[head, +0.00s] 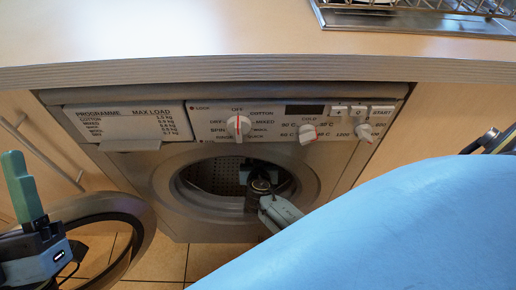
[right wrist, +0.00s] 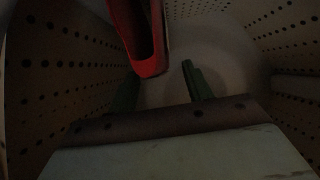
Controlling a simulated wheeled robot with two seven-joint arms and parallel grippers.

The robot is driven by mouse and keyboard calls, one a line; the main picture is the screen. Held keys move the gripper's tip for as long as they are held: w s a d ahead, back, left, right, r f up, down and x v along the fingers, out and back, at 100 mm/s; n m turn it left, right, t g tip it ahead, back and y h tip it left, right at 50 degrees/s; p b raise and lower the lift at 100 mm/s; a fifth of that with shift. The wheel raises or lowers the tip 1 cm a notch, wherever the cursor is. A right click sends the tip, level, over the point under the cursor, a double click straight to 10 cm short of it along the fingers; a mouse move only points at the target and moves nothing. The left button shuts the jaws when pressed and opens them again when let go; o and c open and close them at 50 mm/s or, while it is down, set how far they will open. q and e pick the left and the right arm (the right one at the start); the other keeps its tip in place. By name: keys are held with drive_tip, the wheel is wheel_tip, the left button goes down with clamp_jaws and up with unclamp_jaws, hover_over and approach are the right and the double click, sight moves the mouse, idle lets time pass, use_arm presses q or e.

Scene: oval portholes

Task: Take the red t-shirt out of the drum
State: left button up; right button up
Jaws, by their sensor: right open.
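The red t-shirt (right wrist: 150,62) shows in the right wrist view as a folded red piece at top centre, inside the perforated drum (right wrist: 55,85). My right gripper (right wrist: 160,74) is open, with its two green fingers apart. The lower end of the shirt appears in front of or between the fingertips; I cannot tell whether it touches them. In the head view my right arm reaches through the round opening of the drum (head: 205,175), and the shirt is not visible there. My left gripper (head: 26,190) is at the left edge by the open door; only one green finger shows clearly.
The washing machine door (head: 140,225) stands swung open to the left, close to my left gripper. The control panel (head: 240,122) with its knobs is above the opening. A worktop (head: 180,35) overhangs the machine, with a dish rack (head: 440,8) at the back right.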

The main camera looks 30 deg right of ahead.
drive_tip(key=shift+b+x, duration=0.35)
drive_tip(key=shift+x, duration=1.1)
clamp_jaws()
